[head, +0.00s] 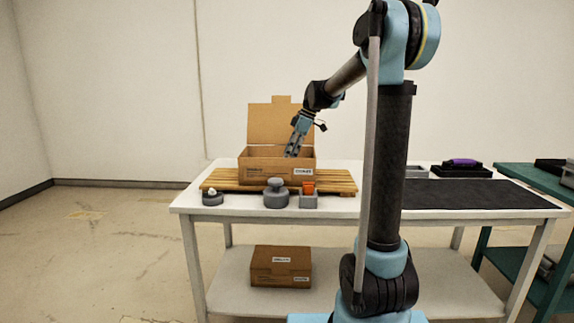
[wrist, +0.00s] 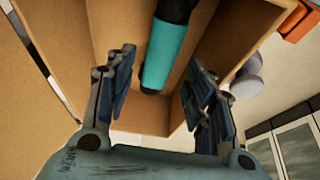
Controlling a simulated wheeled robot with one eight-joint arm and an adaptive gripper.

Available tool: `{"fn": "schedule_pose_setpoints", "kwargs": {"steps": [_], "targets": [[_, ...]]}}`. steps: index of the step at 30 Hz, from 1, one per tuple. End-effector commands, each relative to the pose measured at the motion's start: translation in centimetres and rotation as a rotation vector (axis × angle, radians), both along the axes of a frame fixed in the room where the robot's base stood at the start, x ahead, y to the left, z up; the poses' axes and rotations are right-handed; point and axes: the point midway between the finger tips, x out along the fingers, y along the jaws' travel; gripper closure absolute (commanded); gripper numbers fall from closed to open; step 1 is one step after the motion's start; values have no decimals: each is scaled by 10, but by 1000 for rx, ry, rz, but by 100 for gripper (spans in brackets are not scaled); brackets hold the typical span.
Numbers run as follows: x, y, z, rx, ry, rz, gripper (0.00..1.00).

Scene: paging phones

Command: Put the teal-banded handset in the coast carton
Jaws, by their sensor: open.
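The open carton (head: 262,172) stands on a slatted wooden board on the white table, lid raised at the back; its small front label seems to read COAST. My gripper (head: 292,151) reaches down into the carton from the upper right. In the wrist view my gripper (wrist: 160,72) is open, with brown carton walls (wrist: 55,50) around it. The teal-banded handset (wrist: 165,50), with a dark upper part, shows inside the carton between the spread fingers, with gaps on both sides. The handset is hidden by the carton's front wall in the head view.
Along the table's front are a grey dish with a pale piece (head: 212,197), a grey round weight-like object (head: 276,193) and a grey bin with an orange item (head: 308,188). A dark mat (head: 465,194) lies right, a purple item (head: 461,162) behind it. A closed carton (head: 281,267) sits below.

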Motion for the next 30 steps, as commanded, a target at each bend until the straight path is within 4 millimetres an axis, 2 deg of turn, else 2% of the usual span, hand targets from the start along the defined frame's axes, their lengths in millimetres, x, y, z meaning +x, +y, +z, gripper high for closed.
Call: {"fn": "schedule_pose_setpoints", "kwargs": {"steps": [6, 12, 25, 30], "targets": [[0, -15, 34, 0, 0, -2, 51], [-1, -21, 49, 0, -1, 0, 51], [-2, -23, 51, -1, -1, -8, 51], [-18, -36, 48, -18, -3, -111, 51]]}}
